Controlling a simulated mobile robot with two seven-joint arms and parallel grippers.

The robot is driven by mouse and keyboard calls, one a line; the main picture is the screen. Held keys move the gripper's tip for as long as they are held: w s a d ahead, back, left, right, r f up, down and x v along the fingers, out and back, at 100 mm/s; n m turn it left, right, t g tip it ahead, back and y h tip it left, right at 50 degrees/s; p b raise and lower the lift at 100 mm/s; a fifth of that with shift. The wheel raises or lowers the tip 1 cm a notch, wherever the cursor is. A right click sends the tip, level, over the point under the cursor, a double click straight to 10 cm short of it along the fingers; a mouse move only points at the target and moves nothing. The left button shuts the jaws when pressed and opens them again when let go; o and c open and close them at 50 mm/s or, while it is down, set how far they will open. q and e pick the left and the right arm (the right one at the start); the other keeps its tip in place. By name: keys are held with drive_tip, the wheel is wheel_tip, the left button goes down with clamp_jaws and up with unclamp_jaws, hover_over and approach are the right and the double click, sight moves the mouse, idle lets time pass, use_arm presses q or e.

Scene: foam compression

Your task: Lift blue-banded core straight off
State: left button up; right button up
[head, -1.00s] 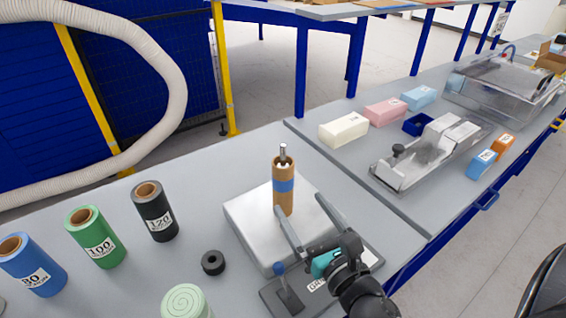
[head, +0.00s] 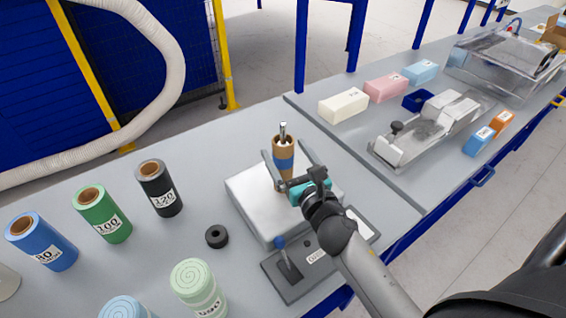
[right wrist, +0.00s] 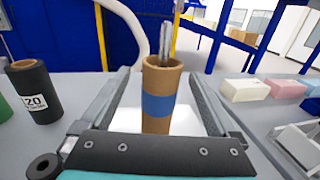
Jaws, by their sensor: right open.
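The blue-banded core (head: 283,163) is a brown cardboard tube with a blue band around its middle. It stands upright over a metal spindle (head: 283,130) on a silver block (head: 250,203). My right gripper (head: 288,153) is open, with one finger on each side of the core. In the right wrist view the core (right wrist: 160,104) stands between the two spread fingers (right wrist: 160,88), with a visible gap on both sides. The core's lower end is hidden behind the gripper's palm. My left gripper is not in view.
A black ring (head: 216,237) lies left of the block. Blue, green and black rolls (head: 102,214) stand further left, with a pale green foam roll (head: 198,287) in front. A small lever (head: 288,262) stands on the base plate. Foam blocks (head: 343,105) lie at the back right.

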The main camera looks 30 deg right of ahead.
sight(278, 139)
drive_tip(key=shift+w+d+p, duration=0.2)
drive_tip(key=shift+w+p, duration=0.1)
drive_tip(key=shift+w, duration=2.35)
drive_tip(key=shift+c, duration=0.2)
clamp_jaws()
